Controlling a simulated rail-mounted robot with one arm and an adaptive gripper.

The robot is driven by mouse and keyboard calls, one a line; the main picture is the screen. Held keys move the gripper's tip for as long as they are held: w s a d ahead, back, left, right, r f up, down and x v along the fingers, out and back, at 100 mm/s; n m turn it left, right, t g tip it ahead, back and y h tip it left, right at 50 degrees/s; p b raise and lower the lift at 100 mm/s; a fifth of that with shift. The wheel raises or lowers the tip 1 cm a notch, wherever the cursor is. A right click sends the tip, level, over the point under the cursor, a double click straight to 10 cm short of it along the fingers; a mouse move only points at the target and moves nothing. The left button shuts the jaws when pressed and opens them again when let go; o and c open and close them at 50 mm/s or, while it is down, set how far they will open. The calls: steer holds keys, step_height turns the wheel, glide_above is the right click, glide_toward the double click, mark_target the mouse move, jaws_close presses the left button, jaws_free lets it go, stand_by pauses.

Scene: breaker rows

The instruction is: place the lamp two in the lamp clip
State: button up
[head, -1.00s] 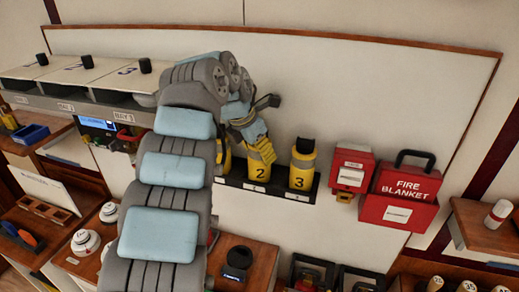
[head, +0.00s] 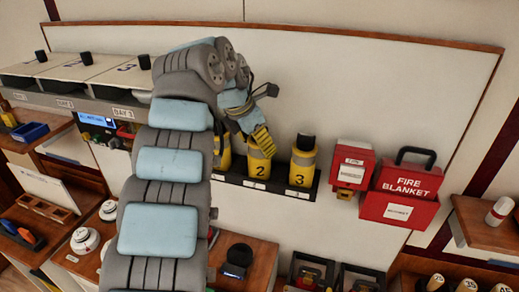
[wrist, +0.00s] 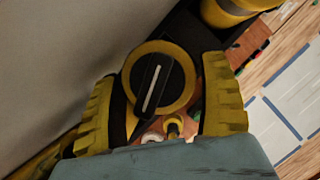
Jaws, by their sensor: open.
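Lamp two (head: 258,172), yellow with a dark band and the number 2, stands upright in the black lamp rack (head: 235,181) on the white wall panel. My gripper (head: 262,140) is just above it and hides its top in the head view. In the wrist view, a round yellow-rimmed top with a black centre and white stripe, apparently lamp two (wrist: 181,70), shows between and beyond the fingertips. My gripper (wrist: 165,105) is open, one yellow finger on each side. Whether a finger touches the lamp cannot be told.
Lamp three (head: 301,165) stands close to the right in the same rack, and another yellow lamp (head: 223,150) is partly hidden at the left. Red boxes (head: 352,165) and a fire blanket case (head: 408,183) hang further right. Wooden counters lie below.

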steer(key=shift+v, duration=2.8)
